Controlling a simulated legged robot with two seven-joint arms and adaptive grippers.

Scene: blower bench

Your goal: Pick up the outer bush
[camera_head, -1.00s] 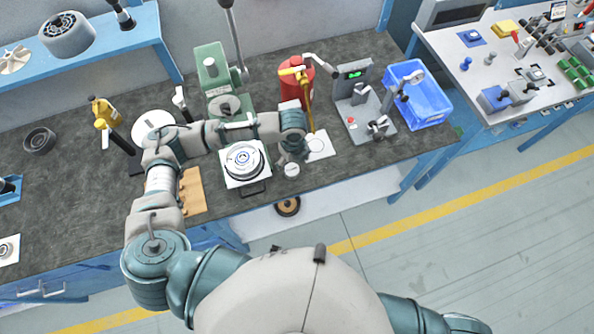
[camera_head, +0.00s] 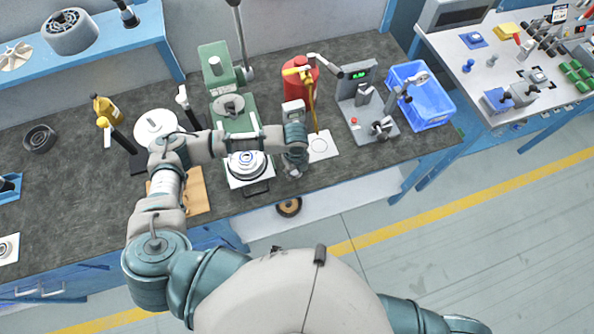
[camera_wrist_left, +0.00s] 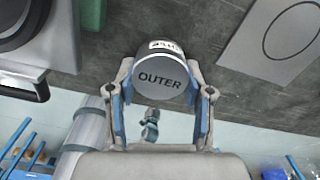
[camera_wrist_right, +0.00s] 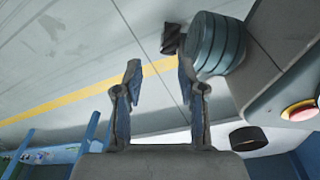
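The outer bush (camera_wrist_left: 162,80) is a dark grey cylinder with OUTER on its flat end and a white label on its side. In the left wrist view it is between the two fingers of my left gripper (camera_wrist_left: 160,95). The fingers are spread wide beside it; contact is hard to judge. In the head view my left gripper (camera_head: 294,164) is over the bench's front part, right of the round plate, and largely hides the bush. My right gripper (camera_wrist_right: 158,75) is open and empty over the floor in the right wrist view.
A white square base with a round plate (camera_head: 247,164) stands left of the left gripper. A white sheet with a circle (camera_head: 320,146) lies to its right. Behind are a red can (camera_head: 299,80), a gauge stand (camera_head: 375,110) and a blue bin (camera_head: 425,112).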

